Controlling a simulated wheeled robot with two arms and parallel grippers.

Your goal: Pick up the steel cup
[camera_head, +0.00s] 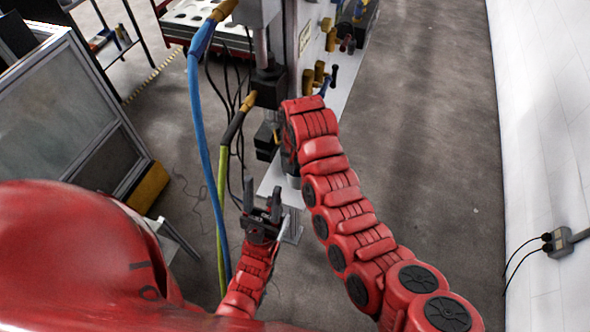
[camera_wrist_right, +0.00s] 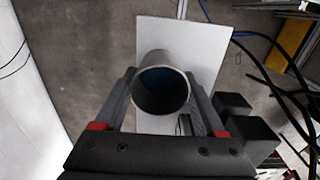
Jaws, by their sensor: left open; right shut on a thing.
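The steel cup (camera_wrist_right: 163,60) is a grey open-topped cylinder, seen from above in the right wrist view. My right gripper (camera_wrist_right: 160,78) is shut on it, with one finger along each side. The cup stands over a white plate (camera_wrist_right: 203,45); I cannot tell whether it touches the plate. In the head view my right arm mostly covers the right gripper and the cup. My left gripper (camera_head: 263,207) is open and empty, to the left of and below the white plate's front edge in the head view.
A gantry machine with dark blocks (camera_head: 268,87) stands just behind the plate. A blue hose (camera_head: 205,140) and a yellow-green cable (camera_head: 222,190) hang on the left. A framed panel (camera_head: 70,100) is at far left. Grey floor (camera_head: 430,120) on the right is clear up to the white wall (camera_head: 550,130).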

